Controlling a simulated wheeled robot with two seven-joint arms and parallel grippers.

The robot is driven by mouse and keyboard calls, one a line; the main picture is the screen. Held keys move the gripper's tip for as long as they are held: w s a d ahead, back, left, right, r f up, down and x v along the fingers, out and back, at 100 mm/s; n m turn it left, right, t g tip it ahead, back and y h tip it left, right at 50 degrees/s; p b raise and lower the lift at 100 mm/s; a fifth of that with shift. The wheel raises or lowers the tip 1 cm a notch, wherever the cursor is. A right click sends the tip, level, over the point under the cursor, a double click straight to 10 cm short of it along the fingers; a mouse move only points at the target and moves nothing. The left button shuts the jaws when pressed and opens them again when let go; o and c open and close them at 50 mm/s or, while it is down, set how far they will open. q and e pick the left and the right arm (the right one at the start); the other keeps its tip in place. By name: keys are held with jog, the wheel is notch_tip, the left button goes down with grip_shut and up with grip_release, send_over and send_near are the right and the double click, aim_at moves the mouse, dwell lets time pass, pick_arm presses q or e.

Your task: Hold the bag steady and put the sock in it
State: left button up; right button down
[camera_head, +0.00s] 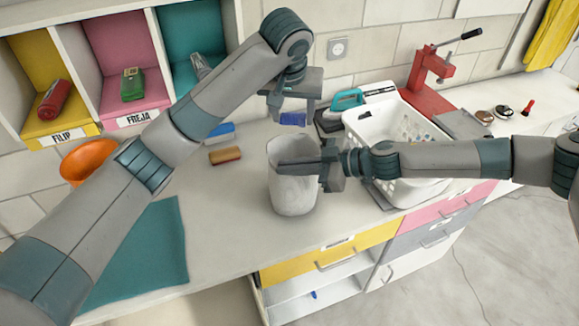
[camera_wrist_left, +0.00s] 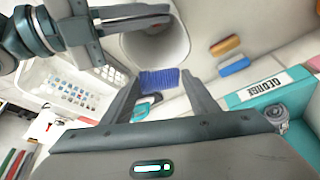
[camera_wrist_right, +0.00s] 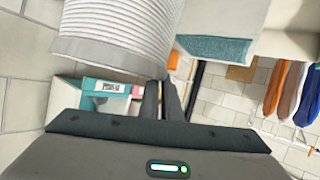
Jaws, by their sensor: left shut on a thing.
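The bag (camera_head: 292,195) is a white, open-topped, rounded container standing upright on the counter. Its opening also shows in the left wrist view (camera_wrist_left: 160,45), and its ribbed side fills the upper left of the right wrist view (camera_wrist_right: 115,32). My left gripper (camera_head: 290,112) is shut on the blue sock (camera_head: 293,119), just behind and above the bag's rim. The sock hangs between the fingertips in the left wrist view (camera_wrist_left: 160,80). My right gripper (camera_head: 308,168) reaches in from the right, its fingers close together at the bag's near rim; the thin wall between them is mostly hidden.
A white basket (camera_head: 405,135) stands right of the bag, with a teal-handled iron (camera_head: 347,99) behind it. A brown-orange brush (camera_head: 225,155), a blue item (camera_head: 220,132) and an orange bowl (camera_head: 88,160) lie left. Labelled cubbies (camera_head: 125,75) stand at the back left.

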pick_arm(q)
jog(key=shift+f, duration=0.15)
notch_tip(320, 180, down, 13)
dwell(1.7)
jog(key=o, duration=1.1)
jog(key=shift+r, duration=0.25)
jog(key=v, duration=1.1)
jog(key=shift+s+r, duration=0.25)
jog(key=shift+r, duration=0.1)
jog(key=shift+d, duration=0.1)
